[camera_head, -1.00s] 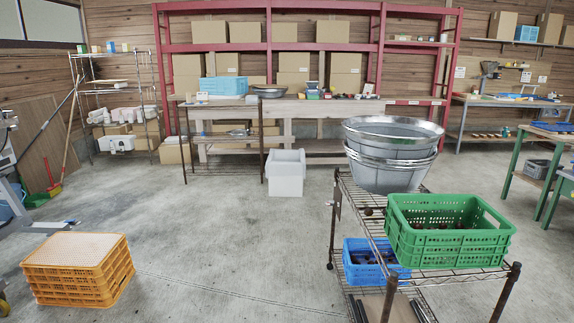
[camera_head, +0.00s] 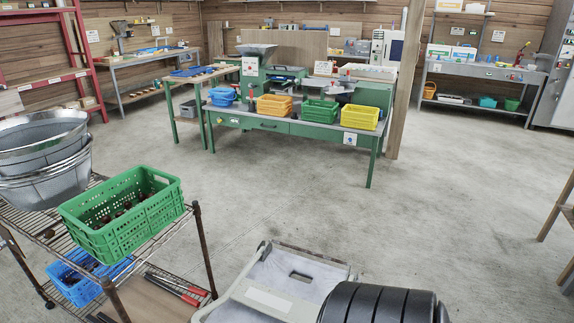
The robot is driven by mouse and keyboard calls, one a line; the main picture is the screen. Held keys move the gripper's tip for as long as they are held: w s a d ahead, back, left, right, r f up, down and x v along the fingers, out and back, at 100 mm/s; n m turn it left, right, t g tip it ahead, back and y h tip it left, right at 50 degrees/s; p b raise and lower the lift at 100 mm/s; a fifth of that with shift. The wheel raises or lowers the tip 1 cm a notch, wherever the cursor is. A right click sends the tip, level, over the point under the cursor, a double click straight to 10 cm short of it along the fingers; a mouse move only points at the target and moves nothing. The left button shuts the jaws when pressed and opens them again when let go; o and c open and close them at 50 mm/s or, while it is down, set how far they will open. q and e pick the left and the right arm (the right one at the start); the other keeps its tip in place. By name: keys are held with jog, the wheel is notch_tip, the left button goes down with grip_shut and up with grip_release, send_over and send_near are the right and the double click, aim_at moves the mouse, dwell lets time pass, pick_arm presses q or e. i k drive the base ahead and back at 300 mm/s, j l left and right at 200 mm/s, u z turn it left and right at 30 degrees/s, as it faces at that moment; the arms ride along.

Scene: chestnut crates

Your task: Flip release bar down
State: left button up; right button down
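No part that I can clearly pick out as a release bar shows. A pale grey frame with a flat panel and a dark slot (camera_head: 285,287), which looks like a cart or trolley, stands at the bottom centre, cut off by the lower edge. A black, ribbed, rounded object (camera_head: 383,303) overlaps its right side; I cannot tell what it is. Neither of my grippers is in view.
A wire rack (camera_head: 148,245) at left bears metal tubs (camera_head: 45,160), a green crate (camera_head: 125,212) and, lower, a blue crate (camera_head: 78,276). A green workbench (camera_head: 285,128) with coloured baskets stands beyond. The concrete floor (camera_head: 440,200) at right is clear.

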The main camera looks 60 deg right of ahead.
aim_at(341, 262)
jog(key=k+l+z, duration=0.25)
jog(key=k+l, duration=0.55)
